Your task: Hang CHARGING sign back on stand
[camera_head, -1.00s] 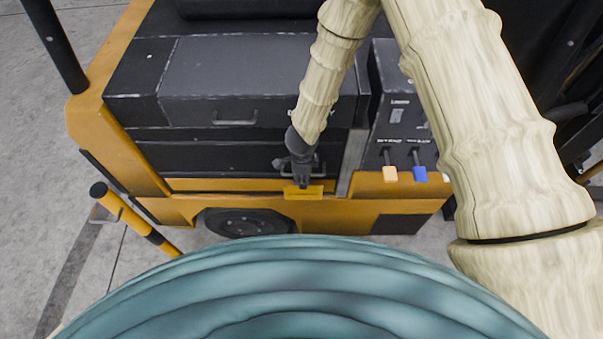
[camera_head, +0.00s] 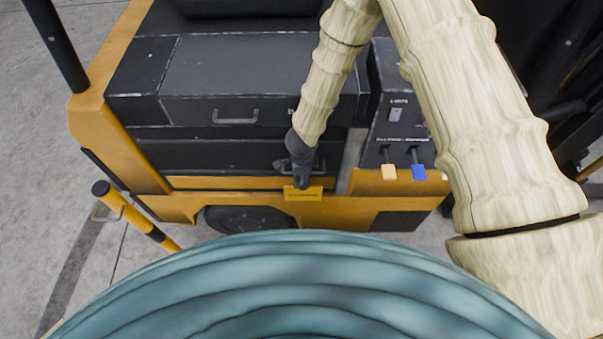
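A small yellow sign (camera_head: 304,194) with a dark line of print, too small to read, is in front of the yellow lower frame of a vehicle. My gripper (camera_head: 303,183) points down at the sign's top edge. Its fingers look closed on that edge, and the sign hangs below them. Whether the sign touches the frame behind it cannot be told. I cannot make out a separate stand for the sign.
The yellow and black vehicle (camera_head: 180,208) fills the middle, with dark boxes (camera_head: 265,82) on top. An orange tag (camera_head: 389,172) and a blue tag (camera_head: 419,172) hang at the right. A yellow-black post (camera_head: 135,216) stands at the left. Grey floor (camera_head: 55,170) is free at the left.

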